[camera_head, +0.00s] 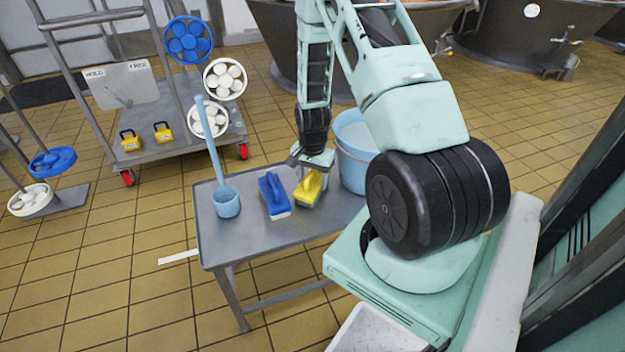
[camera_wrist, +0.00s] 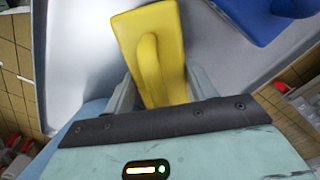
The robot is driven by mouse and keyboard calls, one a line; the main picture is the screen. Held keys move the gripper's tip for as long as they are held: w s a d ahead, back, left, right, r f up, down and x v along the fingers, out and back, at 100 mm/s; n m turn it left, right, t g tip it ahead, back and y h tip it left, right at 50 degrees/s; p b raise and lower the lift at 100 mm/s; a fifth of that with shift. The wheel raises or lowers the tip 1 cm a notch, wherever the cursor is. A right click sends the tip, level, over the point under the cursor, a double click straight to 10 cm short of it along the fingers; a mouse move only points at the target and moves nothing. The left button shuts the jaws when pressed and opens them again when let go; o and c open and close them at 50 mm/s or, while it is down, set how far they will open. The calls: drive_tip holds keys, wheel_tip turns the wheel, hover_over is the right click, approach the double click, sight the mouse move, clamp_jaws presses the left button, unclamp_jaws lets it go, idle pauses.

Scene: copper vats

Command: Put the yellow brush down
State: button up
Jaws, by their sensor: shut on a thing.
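The yellow brush (camera_head: 309,188) is at my gripper (camera_head: 312,172), over the right part of the grey metal table (camera_head: 240,248). In the wrist view the yellow brush (camera_wrist: 152,55) lies between the two fingers of my gripper (camera_wrist: 155,90), which is shut on it. The brush is at or just above the table top; I cannot tell whether it touches. Part of its handle is hidden by my gripper in the head view.
A blue brush (camera_head: 273,194) lies just left of the yellow one. A light-blue ladle (camera_head: 226,202) stands further left. A light-blue bucket (camera_head: 352,170) is close on the right. The table's front strip is clear. A trolley (camera_head: 185,150) stands behind.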

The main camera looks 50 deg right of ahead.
drive_tip(key=shift+f, duration=0.1)
drive_tip(key=o, duration=1.2)
